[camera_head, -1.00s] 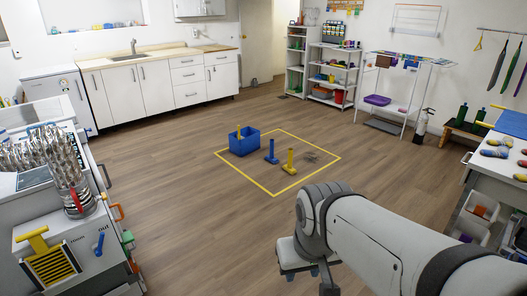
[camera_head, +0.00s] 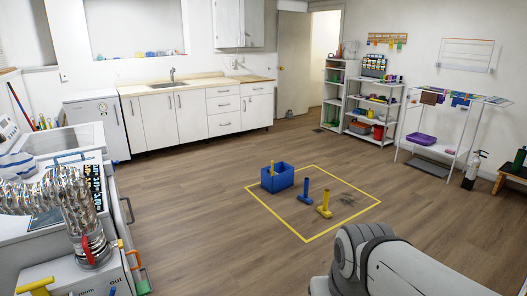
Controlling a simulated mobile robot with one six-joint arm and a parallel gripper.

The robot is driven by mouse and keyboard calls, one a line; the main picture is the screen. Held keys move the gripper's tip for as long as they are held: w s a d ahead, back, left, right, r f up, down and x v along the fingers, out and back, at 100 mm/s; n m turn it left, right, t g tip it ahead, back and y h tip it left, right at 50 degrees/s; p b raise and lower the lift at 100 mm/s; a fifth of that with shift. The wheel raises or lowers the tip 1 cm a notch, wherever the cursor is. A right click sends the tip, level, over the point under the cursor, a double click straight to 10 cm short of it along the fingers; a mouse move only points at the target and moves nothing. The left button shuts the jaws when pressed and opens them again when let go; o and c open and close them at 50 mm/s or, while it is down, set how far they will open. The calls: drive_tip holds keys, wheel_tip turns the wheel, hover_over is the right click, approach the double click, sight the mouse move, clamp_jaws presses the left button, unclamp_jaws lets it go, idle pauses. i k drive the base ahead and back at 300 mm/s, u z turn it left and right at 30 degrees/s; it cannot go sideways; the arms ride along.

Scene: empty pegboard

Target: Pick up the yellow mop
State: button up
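A small yellow mop (camera_head: 324,207), with an upright handle on a flat foot, stands on the wooden floor inside a yellow taped square (camera_head: 336,229). A similar blue mop (camera_head: 305,194) stands just left of it and a little farther back. My grey and white arm comes in at the lower right, nearer to me than the mops. My gripper is out of the picture, so its opening and what it may hold are hidden.
A dark wiry thing (camera_head: 348,199) lies right of the mops. A cluttered white counter (camera_head: 40,245) is at the left. Open floor surrounds the square.

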sight(323, 210)
drive_tip(key=z, duration=0.1)
drive_tip(key=i, duration=1.9)
drive_tip(key=z, duration=0.35)
drive_tip(key=i, duration=2.1)
drive_tip(key=z, duration=0.35)
drive_tip(key=i, duration=1.1)
